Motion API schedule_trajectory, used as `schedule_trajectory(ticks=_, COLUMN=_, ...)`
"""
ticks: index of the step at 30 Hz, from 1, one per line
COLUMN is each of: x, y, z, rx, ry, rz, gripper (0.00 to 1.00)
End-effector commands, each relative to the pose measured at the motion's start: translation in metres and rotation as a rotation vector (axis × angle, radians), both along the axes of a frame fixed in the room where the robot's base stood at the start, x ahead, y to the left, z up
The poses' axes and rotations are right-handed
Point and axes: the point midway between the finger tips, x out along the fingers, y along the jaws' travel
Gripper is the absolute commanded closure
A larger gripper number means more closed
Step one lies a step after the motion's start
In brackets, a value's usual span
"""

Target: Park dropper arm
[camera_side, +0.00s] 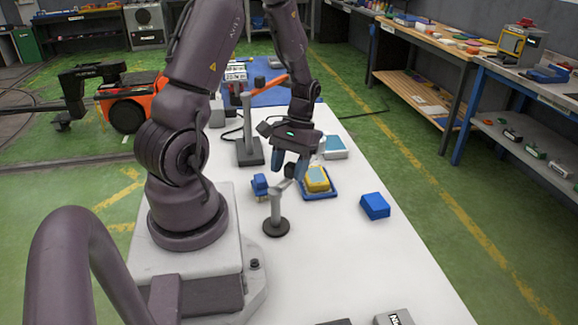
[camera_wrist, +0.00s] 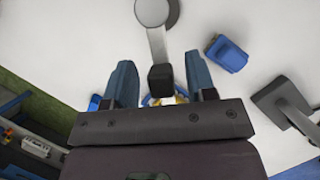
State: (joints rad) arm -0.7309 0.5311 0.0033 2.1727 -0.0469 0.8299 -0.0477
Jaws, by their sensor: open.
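The dropper arm is a light grey bar (camera_wrist: 157,45) on a grey post (camera_side: 276,208) with a round dark base (camera_side: 276,227). In the wrist view a dark block (camera_wrist: 161,77) is at the bar's near end. My gripper (camera_side: 289,168) is over the table, pointing down, with its blue fingers apart. In the wrist view the block lies between the two fingers of my gripper (camera_wrist: 160,68), with a gap visible on each side. The side view partly hides the block behind the fingers. A yellow item (camera_side: 317,178) sits in a blue tray (camera_side: 321,196) just to the right.
A small blue object (camera_side: 260,184) stands left of the post. A blue block (camera_side: 375,206) lies to the right. A taller stand (camera_side: 249,152) with an orange top arm (camera_side: 268,83) is behind. A teal-topped box (camera_side: 334,147) is farther back. The white table's front right is mostly clear.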

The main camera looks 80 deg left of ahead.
Motion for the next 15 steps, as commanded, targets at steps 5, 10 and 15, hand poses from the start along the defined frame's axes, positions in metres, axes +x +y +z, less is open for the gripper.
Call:
schedule_trajectory(ticks=5, x=-0.0001, y=-0.0001, z=-0.0003, rx=0.0, ry=0.0, rz=0.0, gripper=0.49)
schedule_trajectory(ticks=10, x=0.0, y=-0.0001, z=-0.0001, rx=0.0, ry=0.0, rz=0.0, gripper=0.79)
schedule_trajectory(ticks=15, x=0.0001, y=0.0, z=0.0001, rx=0.0, ry=0.0, rz=0.0, gripper=1.0)
